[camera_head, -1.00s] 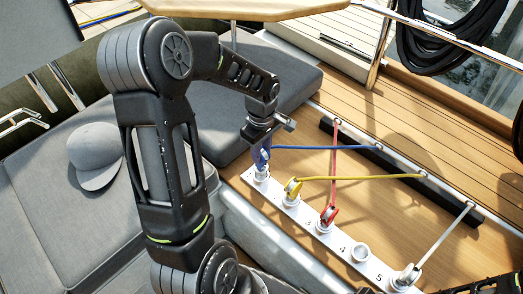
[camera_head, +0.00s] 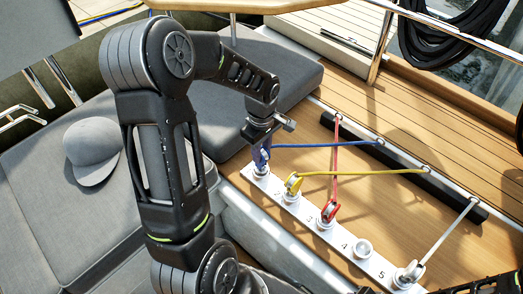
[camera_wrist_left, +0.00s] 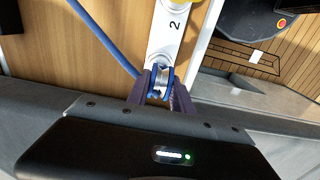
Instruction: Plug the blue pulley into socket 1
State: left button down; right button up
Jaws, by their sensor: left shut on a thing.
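The blue pulley (camera_head: 261,157) is at the far left end of the white socket strip (camera_head: 346,249), at the first socket, with its blue rope running right. In the left wrist view the blue pulley (camera_wrist_left: 158,82) sits between the fingers. My left gripper (camera_head: 262,146) is shut on it from above; the fingers also show in the left wrist view (camera_wrist_left: 159,92). The socket 1 opening is hidden under the pulley, and I cannot tell whether it is fully seated. My right gripper is not in view.
The yellow pulley (camera_head: 293,184) stands at socket 2, the red pulley (camera_head: 328,211) at socket 3, and a grey pulley (camera_head: 412,272) at socket 5. Socket 4 (camera_head: 362,248) is empty. Ropes cross to a black rail. A grey cap (camera_head: 92,150) lies on the seat.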

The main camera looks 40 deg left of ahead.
pick_arm(q)
jog(key=shift+f+b, duration=0.45)
jog(key=shift+f, duration=0.15)
jog(key=c, duration=1)
grip_release()
jog(key=shift+c, duration=0.2)
jog(key=shift+r, duration=0.1)
notch_tip(320, 180, up, 8)
jog(key=shift+f, duration=0.15)
jog(key=shift+s, duration=0.1)
